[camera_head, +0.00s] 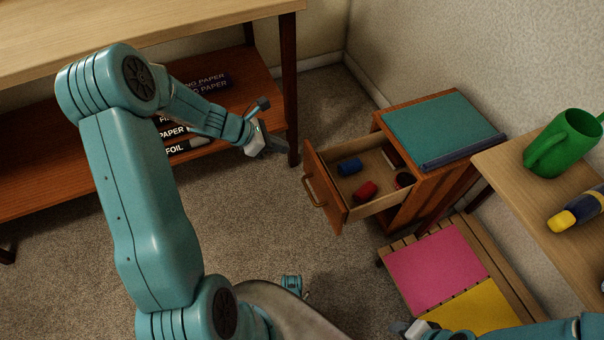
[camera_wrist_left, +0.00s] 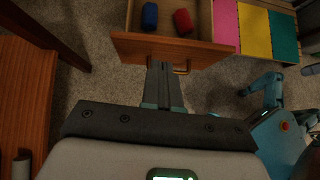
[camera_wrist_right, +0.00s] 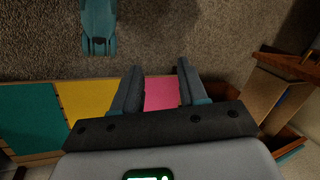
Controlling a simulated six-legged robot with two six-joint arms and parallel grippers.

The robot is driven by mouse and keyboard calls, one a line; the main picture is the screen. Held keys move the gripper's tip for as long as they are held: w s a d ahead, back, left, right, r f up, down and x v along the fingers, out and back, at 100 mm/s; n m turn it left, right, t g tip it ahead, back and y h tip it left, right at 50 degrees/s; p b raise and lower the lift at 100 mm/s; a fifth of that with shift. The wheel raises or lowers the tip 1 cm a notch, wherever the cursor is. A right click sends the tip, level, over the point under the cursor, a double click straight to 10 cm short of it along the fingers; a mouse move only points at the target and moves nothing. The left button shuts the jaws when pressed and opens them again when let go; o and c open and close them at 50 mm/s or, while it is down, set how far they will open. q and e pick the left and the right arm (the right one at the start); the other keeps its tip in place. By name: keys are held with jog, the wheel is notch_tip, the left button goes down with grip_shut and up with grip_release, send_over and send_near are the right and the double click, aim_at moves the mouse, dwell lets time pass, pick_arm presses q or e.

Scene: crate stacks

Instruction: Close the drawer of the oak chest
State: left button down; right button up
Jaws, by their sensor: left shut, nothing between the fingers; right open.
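The oak chest (camera_head: 427,188) stands against the wall, with a teal sheet (camera_head: 440,128) on top. Its drawer (camera_head: 322,190) is pulled well out toward the left and has a curved handle (camera_head: 312,193). A blue item (camera_head: 349,167) and a red item (camera_head: 365,190) lie in the drawer. My left gripper (camera_head: 276,149) is shut and empty, apart from the drawer front in the head view. In the left wrist view its fingers (camera_wrist_left: 158,68) point at the drawer front (camera_wrist_left: 135,46), overlapping the handle (camera_wrist_left: 182,70); contact cannot be told. My right gripper (camera_wrist_right: 158,72) is open and empty.
A shelf table (camera_head: 150,25) stands at left. Carpet before the drawer is clear.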

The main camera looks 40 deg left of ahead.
pick_arm(q)
jog(key=s+a+f+y+b, duration=0.1)
jog(key=s+a+f+b, duration=0.1)
jog(key=a+f, duration=0.15)
jog(key=b, duration=0.5)
send_near(311, 157)
jog(key=shift+n, duration=0.4)
jog(key=x, duration=0.5)
jog(key=shift+s+a+f, duration=0.15)
jog(key=shift+s+f, duration=0.1)
jog(key=shift+f, duration=0.2)
jog(key=shift+w, duration=0.4)
jog(key=shift+d, duration=0.2)
pick_arm(e)
notch_tip(311, 157, down, 8)
jog(key=w+d, duration=0.1)
